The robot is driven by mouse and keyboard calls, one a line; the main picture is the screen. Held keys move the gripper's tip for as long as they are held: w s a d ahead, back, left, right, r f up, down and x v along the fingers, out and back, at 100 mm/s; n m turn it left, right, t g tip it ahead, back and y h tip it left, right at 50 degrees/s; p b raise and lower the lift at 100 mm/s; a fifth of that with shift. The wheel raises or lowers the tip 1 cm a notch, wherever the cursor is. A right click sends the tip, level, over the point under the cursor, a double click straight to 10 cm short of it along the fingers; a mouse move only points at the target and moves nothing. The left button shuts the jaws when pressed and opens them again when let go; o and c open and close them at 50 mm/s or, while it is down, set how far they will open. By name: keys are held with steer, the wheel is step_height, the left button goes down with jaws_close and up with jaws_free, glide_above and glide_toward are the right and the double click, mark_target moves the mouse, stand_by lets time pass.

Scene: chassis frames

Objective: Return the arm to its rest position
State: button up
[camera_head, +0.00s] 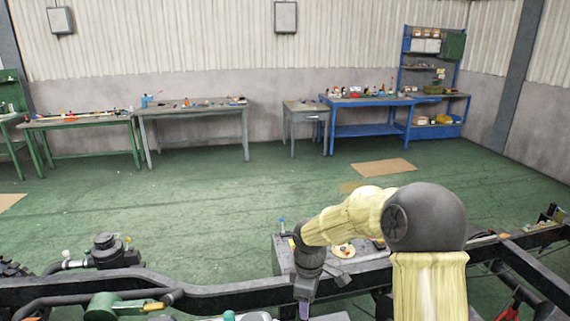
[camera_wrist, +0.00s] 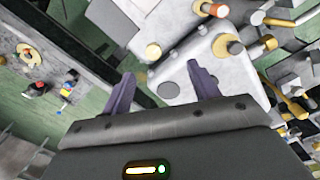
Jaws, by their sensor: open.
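My gripper (camera_wrist: 162,88) shows in the wrist view with its two purple-grey fingers spread apart and nothing between them. In the head view my arm, wrapped in a pale yellow cover, bends at a dark round joint and reaches left and down. There my gripper (camera_head: 304,308) points down near the bottom edge, in front of a grey box-like surface, and its tips are partly cut off. Beyond the fingers in the wrist view is a pale grey machine part (camera_wrist: 172,84) with round bosses. I cannot tell how far it is from the fingertips.
A dark chassis frame (camera_head: 225,297) crosses the front, close to my arm. A grey surface (camera_head: 284,258) with small items lies behind the gripper. Green, grey and blue workbenches (camera_head: 368,130) stand along the far wall. The green floor (camera_head: 200,210) between is mostly clear.

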steer(key=s+d+r+m+t, duration=0.1)
steer(key=s+d+r+m, duration=0.1)
steer(key=s+d+m, duration=0.2)
steer(key=s+d+r+m+t, duration=0.1)
steer(key=s+d+m, duration=0.4)
steer(key=s+m, duration=0.5)
steer(key=s, duration=0.4)
steer(key=shift+r, duration=0.35)
